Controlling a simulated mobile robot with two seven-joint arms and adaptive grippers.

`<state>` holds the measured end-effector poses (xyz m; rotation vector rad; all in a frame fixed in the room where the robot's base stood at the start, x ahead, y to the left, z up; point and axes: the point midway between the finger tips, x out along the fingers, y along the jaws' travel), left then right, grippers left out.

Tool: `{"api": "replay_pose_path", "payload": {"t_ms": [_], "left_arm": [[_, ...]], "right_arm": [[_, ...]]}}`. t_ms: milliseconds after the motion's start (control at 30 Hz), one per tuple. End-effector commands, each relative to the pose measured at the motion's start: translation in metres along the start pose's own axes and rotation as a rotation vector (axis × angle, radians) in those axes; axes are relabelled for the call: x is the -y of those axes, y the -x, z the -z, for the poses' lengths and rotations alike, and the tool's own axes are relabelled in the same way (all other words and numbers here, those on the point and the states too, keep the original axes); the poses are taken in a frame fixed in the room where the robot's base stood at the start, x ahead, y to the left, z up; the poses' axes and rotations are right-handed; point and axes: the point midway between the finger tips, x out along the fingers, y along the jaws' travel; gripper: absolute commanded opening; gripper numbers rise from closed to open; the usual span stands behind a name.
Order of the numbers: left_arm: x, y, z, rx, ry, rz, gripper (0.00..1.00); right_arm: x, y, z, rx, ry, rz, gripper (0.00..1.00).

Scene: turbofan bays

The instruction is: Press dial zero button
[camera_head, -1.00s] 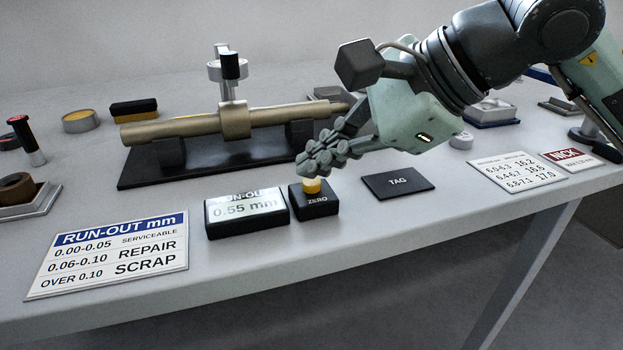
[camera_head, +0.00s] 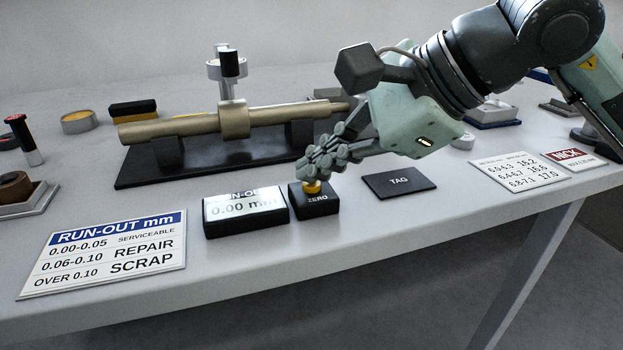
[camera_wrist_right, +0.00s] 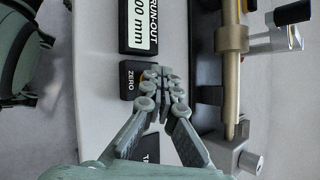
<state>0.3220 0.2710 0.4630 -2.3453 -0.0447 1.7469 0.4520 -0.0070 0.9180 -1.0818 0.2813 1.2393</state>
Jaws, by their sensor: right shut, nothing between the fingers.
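The zero button is a yellow cap (camera_head: 312,188) on a black box (camera_head: 314,205) marked ZERO, at the bench's front middle. My right gripper (camera_head: 308,174) is shut and empty, with its fingertips on or just above the yellow cap and partly covering it. In the right wrist view the shut fingers (camera_wrist_right: 163,74) reach over the black ZERO box (camera_wrist_right: 128,80), hiding most of the cap. The run-out display (camera_head: 246,212) stands left of the box and reads 0.00 mm. My left gripper is not in view.
A brass shaft (camera_head: 180,128) lies on a black stand behind the box, with a dial gauge (camera_head: 228,68) above it. A black TAG plate (camera_head: 399,182) lies to the right. A run-out limits card (camera_head: 104,254) lies front left. The bench's front edge is close.

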Motion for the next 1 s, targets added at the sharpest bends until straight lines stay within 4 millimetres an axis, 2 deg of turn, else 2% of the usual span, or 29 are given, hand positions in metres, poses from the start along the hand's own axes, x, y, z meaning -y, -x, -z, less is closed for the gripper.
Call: {"api": "replay_pose_path", "payload": {"t_ms": [467,1000], "left_arm": [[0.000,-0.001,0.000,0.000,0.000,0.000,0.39],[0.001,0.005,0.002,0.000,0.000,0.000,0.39]], "right_arm": [[-0.001,-0.001,0.001,-0.001,0.000,-0.001,0.00],[0.009,0.012,-0.009,0.000,0.000,-0.001,0.00]]}}
